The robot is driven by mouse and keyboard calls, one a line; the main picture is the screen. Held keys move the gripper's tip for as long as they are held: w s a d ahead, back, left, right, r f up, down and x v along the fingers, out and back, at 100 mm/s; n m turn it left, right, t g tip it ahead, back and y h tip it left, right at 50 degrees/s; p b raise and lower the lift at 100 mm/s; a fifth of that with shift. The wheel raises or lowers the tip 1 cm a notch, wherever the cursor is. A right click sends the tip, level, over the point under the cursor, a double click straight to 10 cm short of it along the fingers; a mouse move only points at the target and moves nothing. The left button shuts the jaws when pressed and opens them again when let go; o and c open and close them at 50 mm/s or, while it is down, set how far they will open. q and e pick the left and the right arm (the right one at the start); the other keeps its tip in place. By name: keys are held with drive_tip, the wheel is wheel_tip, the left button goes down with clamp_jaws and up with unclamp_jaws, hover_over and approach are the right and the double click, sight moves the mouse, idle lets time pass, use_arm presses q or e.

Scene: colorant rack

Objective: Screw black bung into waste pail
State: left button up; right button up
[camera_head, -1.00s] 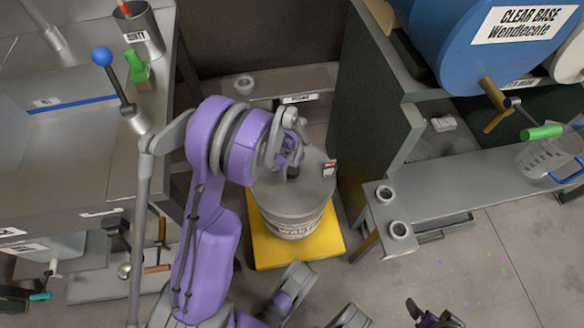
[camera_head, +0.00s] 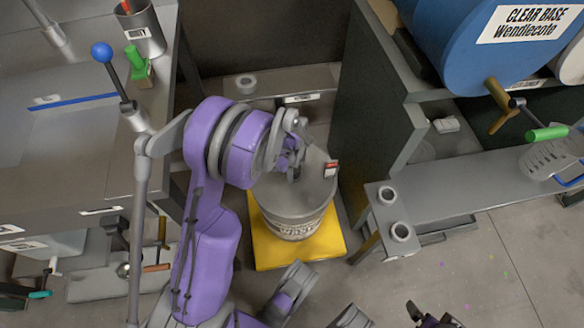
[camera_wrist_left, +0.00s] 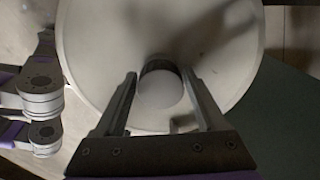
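The waste pail (camera_head: 294,228) is a grey lidded bucket on a yellow base, partly hidden by my left arm. The bung stands at the top of the lid; in the left wrist view it has a pale round top (camera_wrist_left: 160,90) and a dark side. In the head view only a small dark part of it (camera_head: 293,174) shows below my left gripper (camera_head: 294,160). In the wrist view the left fingers (camera_wrist_left: 160,76) straddle the bung, with narrow gaps seeming to show on both sides. My right gripper (camera_head: 432,314) is at the bottom edge, empty, its dark fingers apart.
The yellow base (camera_head: 270,252) lies under the pail. A dark cabinet side (camera_head: 372,110) rises to the pail's right, and a grey bench (camera_head: 90,150) with a blue-knobbed lever (camera_head: 102,54) is at left.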

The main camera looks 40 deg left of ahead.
use_arm(q)
drive_tip(key=c, duration=1)
drive_tip(key=m+p, duration=0.1)
drive_tip(key=m, duration=0.5)
drive_tip(key=shift+w+m, duration=0.1)
drive_tip(key=shift+m, duration=0.2)
drive_tip(key=shift+o, duration=0.2)
drive_tip(key=m, duration=0.3)
drive_tip(key=shift+p, duration=0.3)
drive_tip(key=m, duration=0.4)
drive_tip(key=shift+w, duration=0.15)
drive_tip(key=o, duration=1.3)
